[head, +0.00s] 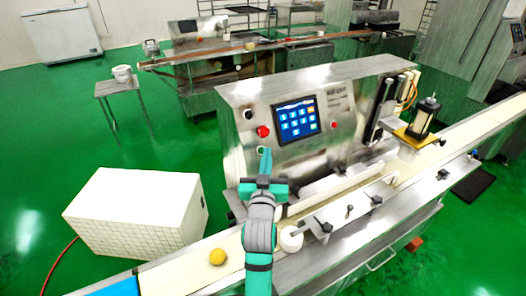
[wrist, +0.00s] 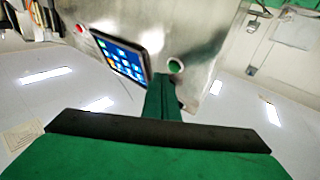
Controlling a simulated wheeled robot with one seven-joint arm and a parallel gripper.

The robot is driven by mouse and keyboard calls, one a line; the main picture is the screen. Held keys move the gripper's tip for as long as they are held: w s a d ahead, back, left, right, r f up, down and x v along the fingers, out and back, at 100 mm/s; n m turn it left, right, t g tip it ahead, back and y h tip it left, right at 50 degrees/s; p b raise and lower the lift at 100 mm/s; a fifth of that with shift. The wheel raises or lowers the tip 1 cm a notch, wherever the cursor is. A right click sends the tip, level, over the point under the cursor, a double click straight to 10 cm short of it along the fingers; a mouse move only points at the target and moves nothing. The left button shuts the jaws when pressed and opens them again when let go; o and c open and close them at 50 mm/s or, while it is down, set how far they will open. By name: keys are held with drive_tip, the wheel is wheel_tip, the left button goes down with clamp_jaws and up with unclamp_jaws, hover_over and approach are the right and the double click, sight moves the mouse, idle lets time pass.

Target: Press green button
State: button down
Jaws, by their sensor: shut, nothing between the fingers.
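The green button (wrist: 175,66) has a pale ring and sits on the steel front panel, beside the touch screen in the wrist view. In the head view a small pale-ringed round spot (head: 261,149) shows below a red button, partly behind my fingertips. My gripper (head: 265,158) is shut and empty, its fingers pointing at the panel left of and below the screen. In the wrist view the shut fingertips (wrist: 162,82) are just left of and below the green button. I see no clear contact.
The touch screen (head: 297,120) is lit blue, with a red button (head: 263,131) and a black knob (head: 248,114) to its left. The conveyor belt (head: 185,268) runs below the panel, carrying a yellow ball (head: 217,257). A white tiled box (head: 135,212) stands at the left.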

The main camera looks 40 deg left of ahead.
drive_tip(key=shift+a+f, duration=0.2)
drive_tip(key=shift+a, duration=0.2)
